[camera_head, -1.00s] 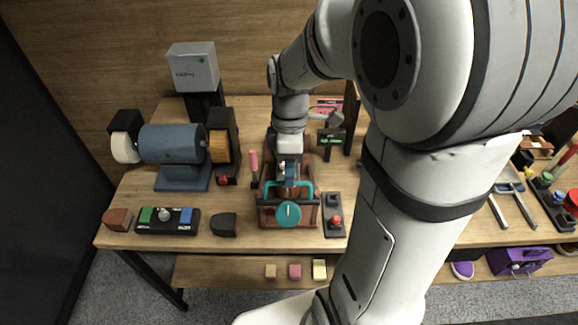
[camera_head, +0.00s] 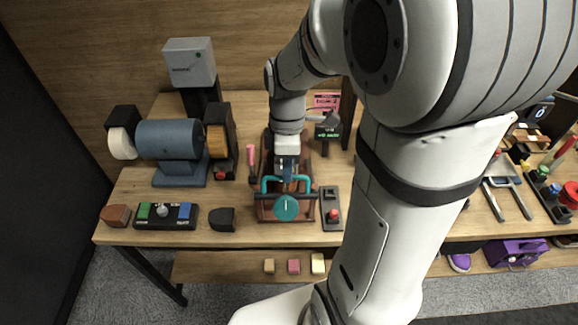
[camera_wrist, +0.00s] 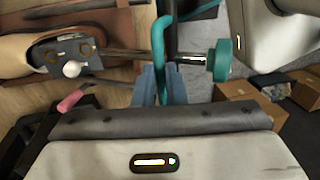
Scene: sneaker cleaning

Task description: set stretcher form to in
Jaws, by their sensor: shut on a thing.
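The stretcher fixture (camera_head: 266,212) sits near the front edge of the bench, with a teal round knob (camera_head: 286,207) facing front and a teal curved handle (camera_head: 268,181) above it. In the wrist view, a beige form (camera_wrist: 18,57) with a metal end plate (camera_wrist: 68,54) lies at left; a rod runs from it toward the teal knob (camera_wrist: 221,60). My gripper (camera_wrist: 158,72), also seen from above in the head view (camera_head: 287,183), is shut on the teal handle (camera_wrist: 160,38). The fingers hide part of the handle and rod. How far in the form sits is unclear.
A blue motor with wheels (camera_head: 170,140) stands left, behind a button panel (camera_head: 165,216). A red-button box (camera_head: 332,209) stands close right of the fixture. A pink-handled tool (camera_head: 251,160) is close left. Small blocks (camera_head: 293,266) lie on the lower shelf.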

